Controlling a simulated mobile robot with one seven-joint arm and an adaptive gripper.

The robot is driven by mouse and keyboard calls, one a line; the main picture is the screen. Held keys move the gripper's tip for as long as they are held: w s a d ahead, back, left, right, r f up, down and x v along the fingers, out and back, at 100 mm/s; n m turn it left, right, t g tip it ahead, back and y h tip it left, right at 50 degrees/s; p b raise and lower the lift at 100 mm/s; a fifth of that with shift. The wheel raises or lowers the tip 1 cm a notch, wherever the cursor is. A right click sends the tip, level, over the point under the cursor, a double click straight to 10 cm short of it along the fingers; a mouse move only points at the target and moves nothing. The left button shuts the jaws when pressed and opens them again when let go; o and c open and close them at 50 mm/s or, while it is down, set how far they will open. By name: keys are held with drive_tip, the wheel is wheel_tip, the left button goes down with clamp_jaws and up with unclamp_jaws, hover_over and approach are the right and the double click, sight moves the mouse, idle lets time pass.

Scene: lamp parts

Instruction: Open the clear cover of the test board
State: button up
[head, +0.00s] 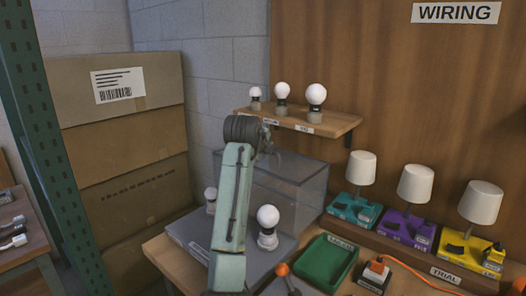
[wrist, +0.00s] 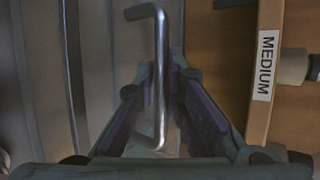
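The clear cover (head: 292,187) is a see-through box. It appears swung up at the back of the grey test board (head: 186,236). Two white bulbs on the board, one at the left (head: 210,195) and one at the right (head: 268,216), look uncovered in front of it. My gripper (head: 274,150) is at the cover's upper edge, just below the shelf; my arm hides part of the board and cover. In the wrist view, a metal bar handle (wrist: 161,75) stands between the fingers of my gripper (wrist: 164,70). They look apart, with a gap at the handle.
A wooden shelf (head: 335,122) with several bulbs is close to my gripper; its MEDIUM label (wrist: 265,66) shows in the wrist view. Stacked cartons (head: 125,150) stand left. A green tray (head: 325,262) and several lamps (head: 414,186) are at the right.

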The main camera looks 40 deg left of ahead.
drive_tip(key=shift+o, duration=0.6)
drive_tip(key=shift+s, duration=0.1)
drive_tip(key=v, duration=1.2)
